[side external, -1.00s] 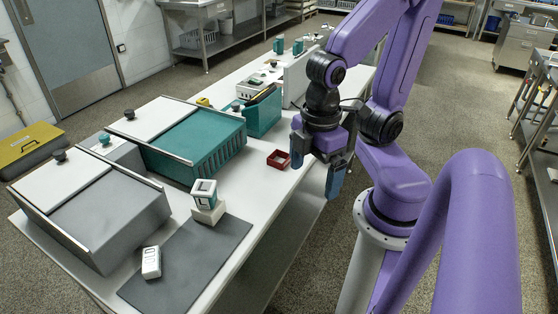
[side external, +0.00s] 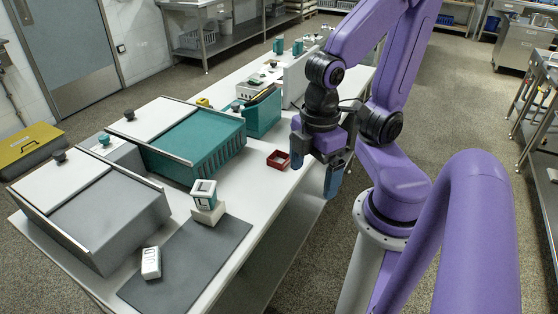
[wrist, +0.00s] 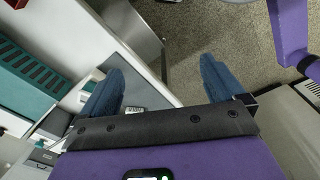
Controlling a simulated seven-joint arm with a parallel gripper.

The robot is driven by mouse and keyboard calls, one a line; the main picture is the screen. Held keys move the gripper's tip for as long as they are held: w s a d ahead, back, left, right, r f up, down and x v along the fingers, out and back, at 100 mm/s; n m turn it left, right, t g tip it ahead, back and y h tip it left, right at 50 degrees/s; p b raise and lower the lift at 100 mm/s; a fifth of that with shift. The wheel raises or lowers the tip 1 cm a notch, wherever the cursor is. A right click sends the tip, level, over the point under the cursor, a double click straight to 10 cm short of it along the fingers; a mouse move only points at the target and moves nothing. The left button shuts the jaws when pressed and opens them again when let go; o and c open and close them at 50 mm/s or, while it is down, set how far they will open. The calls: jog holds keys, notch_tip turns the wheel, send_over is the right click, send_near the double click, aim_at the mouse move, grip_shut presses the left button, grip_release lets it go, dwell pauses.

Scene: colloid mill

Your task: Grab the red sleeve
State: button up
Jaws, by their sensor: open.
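The red sleeve appears to be the small dark red, open-topped square piece (side external: 278,160) on the white table, near its right edge in the side view. It is the only red thing I see on the table. My gripper (side external: 315,167) hangs with its blue fingers pointing down, just right of the red piece and apart from it, near the table edge. In the wrist view my gripper (wrist: 160,88) shows two blue fingers spread wide with nothing between them.
A teal bin (side external: 262,112) stands behind the red piece. A large teal box (side external: 195,140) and a grey box (side external: 95,215) stand on the left. A white and teal block (side external: 205,192) sits by a grey mat (side external: 190,265). Bare table surrounds the red piece.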

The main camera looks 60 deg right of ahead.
jog(key=w+d+f+n+h, duration=0.1)
jog(key=w+d+f+h, duration=0.25)
jog(key=w+d, duration=0.2)
jog(key=w+d+f+g+h, duration=0.1)
jog(key=w+d+f+h, duration=0.1)
jog(key=w+d+h, duration=0.35)
jog(key=w+d+f+n+h, duration=0.1)
jog(key=w+d+f+h, duration=0.15)
jog(key=w, duration=0.55)
jog(key=w+d+f+n+h, duration=0.2)
jog(key=w+d+f+n, duration=0.15)
jog(key=d+f, duration=0.4)
send_near(283, 156)
jog(key=shift+a+r+m, duration=0.2)
jog(key=shift+a+m, duration=0.2)
jog(key=shift+m, duration=0.05)
jog(key=shift+d+f, duration=0.2)
jog(key=shift+f, duration=0.1)
jog(key=shift+x, duration=3.5)
jog(key=shift+r, duration=0.1)
jog(key=c, duration=1)
